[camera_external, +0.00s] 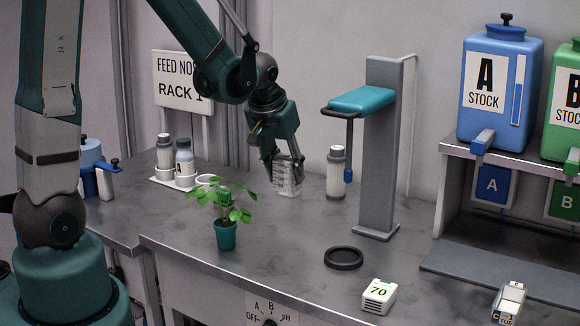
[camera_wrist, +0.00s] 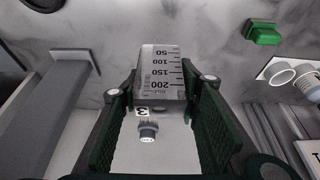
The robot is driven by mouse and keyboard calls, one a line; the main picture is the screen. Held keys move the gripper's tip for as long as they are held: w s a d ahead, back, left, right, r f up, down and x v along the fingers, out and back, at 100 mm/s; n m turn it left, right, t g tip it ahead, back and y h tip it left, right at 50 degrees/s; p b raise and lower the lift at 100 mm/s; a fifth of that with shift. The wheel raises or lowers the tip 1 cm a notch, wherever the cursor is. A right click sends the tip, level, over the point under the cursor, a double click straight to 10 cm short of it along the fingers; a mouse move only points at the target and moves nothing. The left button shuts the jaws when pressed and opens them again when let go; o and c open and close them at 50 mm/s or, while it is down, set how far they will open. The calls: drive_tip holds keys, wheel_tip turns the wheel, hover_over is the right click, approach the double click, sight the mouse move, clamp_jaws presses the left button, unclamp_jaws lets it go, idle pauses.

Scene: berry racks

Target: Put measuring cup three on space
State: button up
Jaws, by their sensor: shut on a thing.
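My gripper (camera_external: 283,160) is shut on a clear measuring cup (camera_external: 287,182) and holds it above the bench, between the plant and the grey post. In the wrist view the cup (camera_wrist: 161,75) sits between my two green fingers (camera_wrist: 160,90). It shows dark graduation marks from 50 to 200, and a "3" label appears near its lower end. A white rack tray (camera_external: 171,182) at the back left holds two capped bottles. A white ring (camera_external: 207,180) at its right end looks empty. Which spot is the "space" I cannot tell.
A potted plant (camera_external: 226,233) stands just left of and in front of the cup. A capped bottle (camera_external: 336,172) stands behind, near the grey post (camera_external: 381,150) with its teal arm.

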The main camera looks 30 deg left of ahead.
drive_tip(key=a+f+n, duration=0.1)
drive_tip(key=a+n, duration=0.1)
drive_tip(key=a, duration=0.5)
drive_tip(key=s+a+f+n+y+b, duration=0.1)
drive_tip(key=a+n, duration=0.1)
drive_tip(key=a, duration=0.5)
drive_tip(key=s+a+f+n+y+b, duration=0.1)
drive_tip(key=a+n, duration=0.1)
drive_tip(key=a, duration=0.5)
drive_tip(key=shift+a+g, duration=0.4)
drive_tip(key=s+a+f+n+g+y+b, duration=0.1)
drive_tip(key=s+a+n, duration=0.2)
drive_tip(key=a, duration=0.7)
drive_tip(key=s+a+f+n+g+y+b, duration=0.1)
drive_tip(key=s+a+n, duration=0.3)
drive_tip(key=a, duration=0.7)
drive_tip(key=s, duration=0.2)
drive_tip(key=shift+s+a+f, duration=0.15)
drive_tip(key=shift+s+f, duration=0.05)
drive_tip(key=shift+s, duration=0.2)
drive_tip(key=shift+f, duration=0.1)
drive_tip(key=shift+f+b, duration=0.75)
drive_tip(key=shift+f, duration=2.1)
drive_tip(key=shift+f, duration=0.1)
drive_tip(key=shift+f+b, duration=0.5)
drive_tip(key=shift+f, duration=1.45)
drive_tip(key=shift+f, duration=0.2)
